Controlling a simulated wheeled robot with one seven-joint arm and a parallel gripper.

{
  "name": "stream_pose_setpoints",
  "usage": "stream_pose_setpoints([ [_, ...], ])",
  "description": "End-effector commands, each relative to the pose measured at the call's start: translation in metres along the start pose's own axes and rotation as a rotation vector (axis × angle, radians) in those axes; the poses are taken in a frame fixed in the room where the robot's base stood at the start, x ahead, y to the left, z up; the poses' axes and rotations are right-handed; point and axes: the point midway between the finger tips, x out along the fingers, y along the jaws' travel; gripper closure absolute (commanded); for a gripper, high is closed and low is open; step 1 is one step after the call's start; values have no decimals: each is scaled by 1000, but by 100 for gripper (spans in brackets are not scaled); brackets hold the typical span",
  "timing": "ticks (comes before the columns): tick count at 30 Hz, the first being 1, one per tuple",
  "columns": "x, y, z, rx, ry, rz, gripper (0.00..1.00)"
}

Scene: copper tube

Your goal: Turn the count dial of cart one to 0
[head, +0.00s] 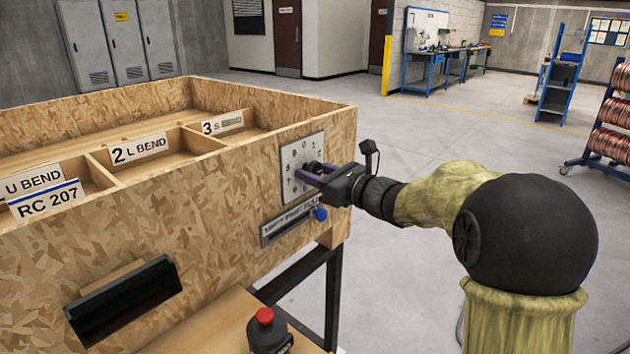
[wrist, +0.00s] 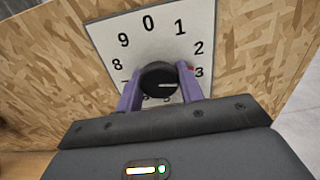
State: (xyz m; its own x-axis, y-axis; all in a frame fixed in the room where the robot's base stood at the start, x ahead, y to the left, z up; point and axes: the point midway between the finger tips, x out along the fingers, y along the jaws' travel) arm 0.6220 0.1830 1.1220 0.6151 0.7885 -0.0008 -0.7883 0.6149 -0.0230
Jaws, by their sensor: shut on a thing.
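The count dial is a white plate (wrist: 105,30) with black numbers on the end wall of the wooden cart (head: 225,180); the plate also shows in the head view (head: 289,158). Its black knob (wrist: 158,80) sits between the purple fingers of my gripper (wrist: 161,92), which is shut on it. A white line on the knob points right, roughly toward 3; a small red spot shows beside the right finger near the 3. The 0 is at the top of the plate. The lower numbers are partly hidden by my gripper, which shows side-on in the head view (head: 318,172).
Below the dial are a label strip (head: 287,226) and a blue knob (head: 320,214). The cart holds labelled compartments and an RC 207 card (head: 46,199). A black handle (head: 123,300) is on its side. A red-topped button (head: 265,316) stands below.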

Motion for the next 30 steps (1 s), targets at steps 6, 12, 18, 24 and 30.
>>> stream_pose_setpoints([
  [6,-1,-1,-7,-165,-3,-1,85],
  [12,-1,-1,-8,-347,-4,-2,85],
  [18,0,-1,-8,-536,-3,-1,85],
  [24,-1,-2,-7,-727,-2,-2,85],
  [30,0,-2,-6,-917,-1,-2,85],
])
